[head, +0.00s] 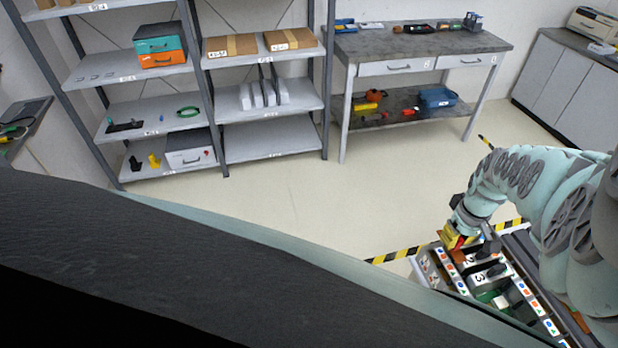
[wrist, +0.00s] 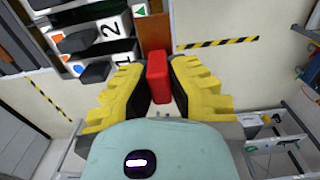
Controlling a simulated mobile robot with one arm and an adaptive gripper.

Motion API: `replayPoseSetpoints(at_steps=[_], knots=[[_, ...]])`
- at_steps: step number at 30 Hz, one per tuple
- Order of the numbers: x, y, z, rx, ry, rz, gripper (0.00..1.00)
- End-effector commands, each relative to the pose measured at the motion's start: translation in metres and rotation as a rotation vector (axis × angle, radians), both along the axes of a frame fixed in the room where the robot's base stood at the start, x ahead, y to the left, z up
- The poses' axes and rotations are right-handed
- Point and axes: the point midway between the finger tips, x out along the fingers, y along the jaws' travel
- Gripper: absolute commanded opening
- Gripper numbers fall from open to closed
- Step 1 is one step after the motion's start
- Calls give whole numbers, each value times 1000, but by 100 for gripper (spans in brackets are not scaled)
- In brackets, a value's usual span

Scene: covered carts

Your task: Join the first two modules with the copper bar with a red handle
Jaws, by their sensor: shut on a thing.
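My gripper (wrist: 158,82) has yellow fingers shut on the red handle (wrist: 157,70) of the copper bar. The flat copper bar (wrist: 154,33) extends from the handle toward the top of the wrist view, beside the modules' right ends. The module marked 2 (wrist: 112,28) is at upper left, with a dark knob. Another module (wrist: 92,68) with a dark knob lies below it. Contact between bar and modules cannot be told.
The module row sits in a cart (head: 427,268) with coloured shape labels along its sides. Yellow-black floor tape (head: 393,256) runs beside it. Shelving (head: 270,106) and a workbench (head: 415,45) stand at the back, with clear floor (head: 300,205) between.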

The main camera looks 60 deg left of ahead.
Motion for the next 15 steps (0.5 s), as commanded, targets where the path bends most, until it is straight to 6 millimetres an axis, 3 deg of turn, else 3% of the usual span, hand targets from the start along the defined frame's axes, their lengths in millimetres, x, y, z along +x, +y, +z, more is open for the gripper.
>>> replayPoseSetpoints(at_steps=[15], knots=[[0, 0, -38, 0, 0, -1, 0]])
